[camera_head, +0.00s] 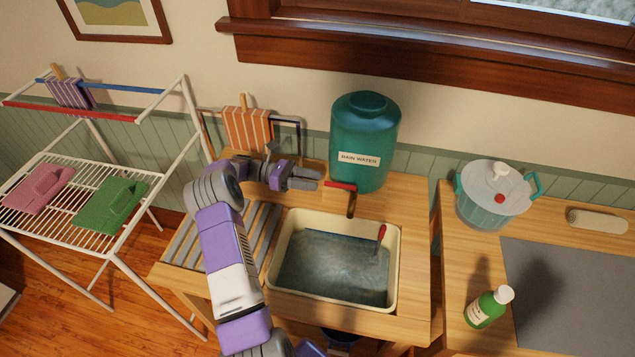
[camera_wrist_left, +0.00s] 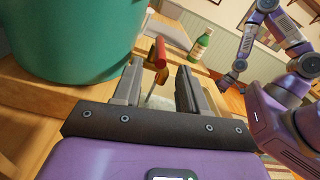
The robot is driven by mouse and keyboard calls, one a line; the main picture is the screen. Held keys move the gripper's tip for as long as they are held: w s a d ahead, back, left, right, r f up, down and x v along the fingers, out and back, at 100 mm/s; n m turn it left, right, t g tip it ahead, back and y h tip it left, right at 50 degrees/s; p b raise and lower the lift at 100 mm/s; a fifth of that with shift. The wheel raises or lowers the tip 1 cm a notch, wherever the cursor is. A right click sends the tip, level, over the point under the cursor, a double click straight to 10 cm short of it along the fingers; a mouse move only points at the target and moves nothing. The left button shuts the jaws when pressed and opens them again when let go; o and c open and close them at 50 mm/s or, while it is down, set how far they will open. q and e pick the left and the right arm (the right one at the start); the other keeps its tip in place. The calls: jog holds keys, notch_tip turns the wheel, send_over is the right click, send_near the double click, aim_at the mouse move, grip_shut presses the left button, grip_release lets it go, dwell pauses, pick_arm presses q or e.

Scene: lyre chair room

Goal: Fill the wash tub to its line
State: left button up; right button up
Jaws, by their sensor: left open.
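The wash tub (camera_head: 393,288) is a cream basin set in the wooden stand, with bluish-grey water (camera_head: 325,272) in it. I cannot make out a fill line. Behind it stands a green tank (camera_head: 365,130) labelled RAIN WATER, with a brass tap (camera_head: 351,204) and red lever (camera_head: 341,186) over the tub's back edge. My left gripper (camera_head: 318,180) is open, its fingertips close to the lever at its left. In the left wrist view the red lever (camera_wrist_left: 157,52) shows beyond and between the open fingers (camera_wrist_left: 158,82). I cannot tell if they touch.
Left of the tub are a slatted drainer (camera_head: 187,245) and a drying rack (camera_head: 95,165). On the right counter are a lidded pot (camera_head: 490,205), a green bottle (camera_head: 487,308) and a grey mat (camera_head: 575,300).

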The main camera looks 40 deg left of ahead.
aim_at(338, 184)
pick_arm(q)
jog(key=b, duration=0.4)
jog(key=shift+w+d+f, duration=0.15)
jog(key=shift+d+f, duration=0.2)
jog(key=shift+f, duration=0.05)
jog(key=x, duration=0.2)
jog(key=b+x, duration=0.1)
jog(key=x, duration=0.2)
jog(key=b+x, duration=0.1)
jog(key=x, duration=0.1)
jog(key=shift+w+d+r, duration=0.15)
jog(key=shift+d+r, duration=0.1)
jog(key=shift+r, duration=0.1)
grip_shut()
